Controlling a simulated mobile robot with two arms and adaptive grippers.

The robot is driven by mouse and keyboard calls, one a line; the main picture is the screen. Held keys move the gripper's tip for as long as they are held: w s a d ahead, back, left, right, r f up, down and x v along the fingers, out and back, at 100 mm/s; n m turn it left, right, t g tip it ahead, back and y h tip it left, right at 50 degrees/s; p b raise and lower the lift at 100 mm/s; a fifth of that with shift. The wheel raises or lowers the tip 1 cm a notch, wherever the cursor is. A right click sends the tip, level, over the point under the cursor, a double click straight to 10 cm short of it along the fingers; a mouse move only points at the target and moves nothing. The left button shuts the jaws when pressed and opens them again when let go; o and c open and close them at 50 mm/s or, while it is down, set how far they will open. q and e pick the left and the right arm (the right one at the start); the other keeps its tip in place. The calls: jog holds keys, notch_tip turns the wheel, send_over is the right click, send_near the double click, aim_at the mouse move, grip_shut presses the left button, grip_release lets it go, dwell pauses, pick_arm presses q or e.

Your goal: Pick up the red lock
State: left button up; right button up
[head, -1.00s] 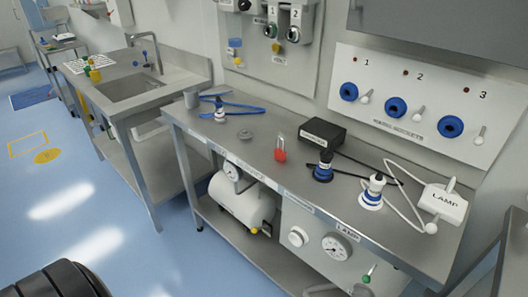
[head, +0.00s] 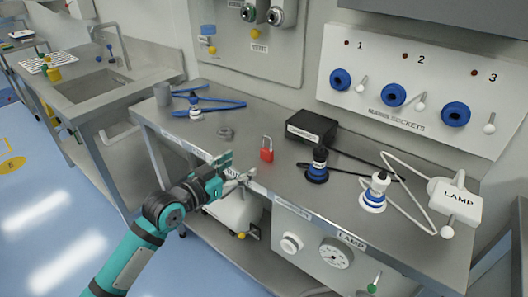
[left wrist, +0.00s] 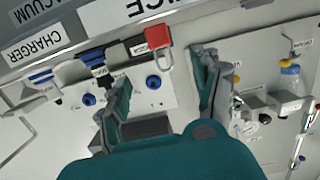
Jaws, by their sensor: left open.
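The red lock (head: 266,155), a padlock with a pale metal shackle, stands on the steel bench (head: 221,147) near its front edge. My left gripper (head: 238,172) is open and empty at the bench's front edge, to the left of the lock and apart from it. In the left wrist view the lock (left wrist: 158,37) shows at the top, upside down, beyond the gap between the two open fingers (left wrist: 163,72). My right gripper is not in view.
A black box (head: 311,127) stands behind the lock.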

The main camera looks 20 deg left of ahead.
aim_at(265, 151)
pick_arm(q)
jog(key=x, duration=0.8)
jog(key=shift+p, duration=0.3)
jog(key=x, duration=0.5)
jog(key=shift+f, duration=0.3)
jog(key=shift+a, duration=0.1)
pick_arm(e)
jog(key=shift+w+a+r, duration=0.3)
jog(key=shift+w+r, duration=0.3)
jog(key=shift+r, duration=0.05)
pick_arm(q)
jog(key=shift+c, duration=1.2)
jog(key=c, duration=1.1)
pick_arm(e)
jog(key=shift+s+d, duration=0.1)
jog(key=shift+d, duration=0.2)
pick_arm(q)
jog(key=shift+o, duration=0.2)
jog(key=shift+r, duration=0.1)
